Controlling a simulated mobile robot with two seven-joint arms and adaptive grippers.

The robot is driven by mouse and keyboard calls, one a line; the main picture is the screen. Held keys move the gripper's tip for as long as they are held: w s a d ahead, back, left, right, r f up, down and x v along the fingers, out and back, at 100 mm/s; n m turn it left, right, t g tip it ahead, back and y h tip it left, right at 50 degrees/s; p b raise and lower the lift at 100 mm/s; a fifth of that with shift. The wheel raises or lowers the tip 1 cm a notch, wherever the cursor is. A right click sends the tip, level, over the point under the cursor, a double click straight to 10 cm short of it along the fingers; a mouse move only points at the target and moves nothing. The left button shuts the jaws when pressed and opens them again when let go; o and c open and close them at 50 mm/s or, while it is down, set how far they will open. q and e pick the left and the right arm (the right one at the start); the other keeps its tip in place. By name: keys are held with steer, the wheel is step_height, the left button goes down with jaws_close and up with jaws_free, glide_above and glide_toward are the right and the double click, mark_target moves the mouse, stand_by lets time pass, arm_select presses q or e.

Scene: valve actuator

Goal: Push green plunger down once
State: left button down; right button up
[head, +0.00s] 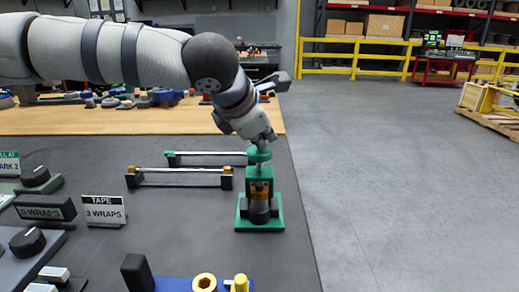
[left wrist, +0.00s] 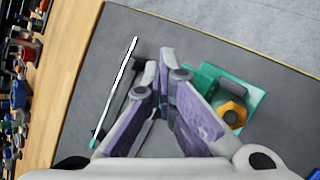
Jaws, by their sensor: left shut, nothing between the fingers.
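The green plunger (head: 259,154) is a round cap on a thin stem, on top of an upright green fixture (head: 260,224) with an orange and black body. The fixture stands near the right edge of the dark mat. My left gripper (head: 265,138) is shut and empty, pointing down just above the cap; I cannot tell whether it touches. In the left wrist view the closed fingers (left wrist: 162,62) lie beside the green fixture (left wrist: 252,98) and partly hide it. My right gripper is not in view.
Signs such as the TAPE sign (head: 104,210), knobs and a blue block (head: 175,284) fill the near left.

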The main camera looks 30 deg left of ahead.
mark_target(263, 151)
arm_select(q)
steer(key=shift+r, duration=0.55)
steer(key=shift+r, duration=2.55)
